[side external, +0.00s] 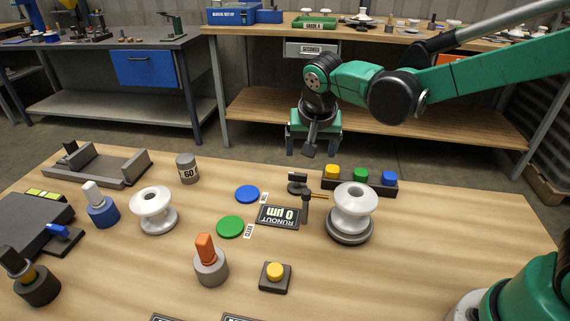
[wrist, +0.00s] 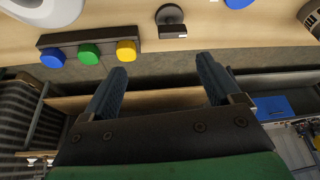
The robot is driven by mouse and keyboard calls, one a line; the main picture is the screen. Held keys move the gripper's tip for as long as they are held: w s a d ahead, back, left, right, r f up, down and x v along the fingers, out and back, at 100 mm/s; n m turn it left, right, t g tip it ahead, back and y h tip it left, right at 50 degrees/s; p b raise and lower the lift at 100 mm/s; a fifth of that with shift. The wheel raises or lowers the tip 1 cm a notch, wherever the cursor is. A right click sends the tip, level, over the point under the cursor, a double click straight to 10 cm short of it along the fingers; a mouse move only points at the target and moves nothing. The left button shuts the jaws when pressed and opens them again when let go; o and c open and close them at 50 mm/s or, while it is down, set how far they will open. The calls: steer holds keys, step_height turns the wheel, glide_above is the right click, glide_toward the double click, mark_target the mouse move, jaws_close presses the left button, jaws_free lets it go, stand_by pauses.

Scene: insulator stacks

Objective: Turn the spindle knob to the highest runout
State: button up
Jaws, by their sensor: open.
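A white insulator (side external: 352,207) stands upright on a dark round base, the likely spindle (side external: 349,235), at the right of the table. A thin brass probe from a small dark gauge stand (side external: 298,184) reaches toward it. The runout display (side external: 280,215) appears upside down and reads 0 µm. An orange-handled knob (side external: 206,247) sits on a grey round base at the front middle; whether it is the spindle's knob I cannot tell. My gripper (side external: 302,150) is open and empty, raised beyond the table's far edge. Its two fingers (wrist: 162,68) show apart in the wrist view.
A button bar (side external: 355,187) with yellow, green and blue buttons stands at the far edge, also in the wrist view (wrist: 89,53). Blue (side external: 247,194) and green (side external: 230,227) discs lie mid-table. Another white insulator (side external: 155,210) stands left. A yellow button (side external: 275,272) sits in front.

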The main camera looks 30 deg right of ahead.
mark_target(298, 173)
steer(key=shift+w+d+f+m+g+h, duration=0.15)
steer(key=shift+w+f+m, duration=0.35)
steer(key=shift+f, duration=0.85)
steer(key=shift+w+a+f+m+g+h, duration=0.15)
steer(key=shift+w+f, duration=0.65)
steer(key=shift+f, duration=0.6)
steer(key=shift+w+d+f+m+h, duration=0.1)
steer(key=shift+w+f+m, duration=0.4)
steer(key=shift+f, duration=0.85)
steer(key=shift+w, duration=0.15)
jaws_close()
steer(key=shift+n, duration=0.25)
